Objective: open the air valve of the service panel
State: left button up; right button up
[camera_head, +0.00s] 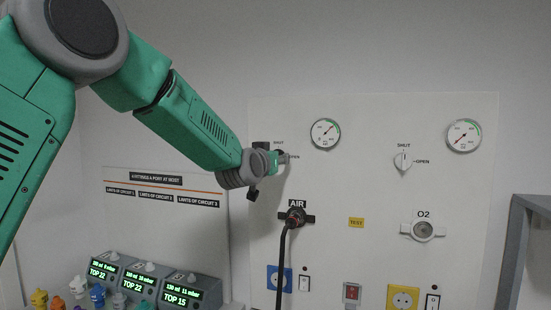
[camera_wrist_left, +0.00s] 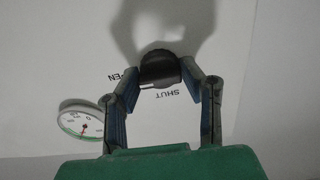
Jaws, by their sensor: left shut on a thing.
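The service panel (camera_head: 375,200) is on the wall ahead. My left gripper (camera_head: 284,157) is at its upper left, at the air valve, between the words SHUT and OPEN. In the left wrist view the air valve's dark knob (camera_wrist_left: 159,69) sits between the two fingertips of my left gripper (camera_wrist_left: 160,82), which is shut on it. SHUT and part of OPEN show beside the knob there. The knob's turn position is hard to tell. In the head view my gripper hides most of the knob. My right gripper is not in view.
The O2 valve knob (camera_head: 403,161) and two gauges (camera_head: 325,133) (camera_head: 464,135) are on the panel. A black hose (camera_head: 283,260) hangs from the AIR port (camera_head: 296,217). Ventilator displays (camera_head: 140,287) stand at lower left. A grey frame (camera_head: 519,245) is at right.

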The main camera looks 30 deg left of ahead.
pick_arm(q)
jog(key=shift+f, duration=0.45)
jog(key=o, duration=1.1)
jog(key=shift+o, duration=0.2)
jog(key=shift+w+a+r, duration=0.1)
jog(key=shift+w+r, duration=0.05)
jog(key=v, duration=1.1)
jog(key=shift+s, duration=0.4)
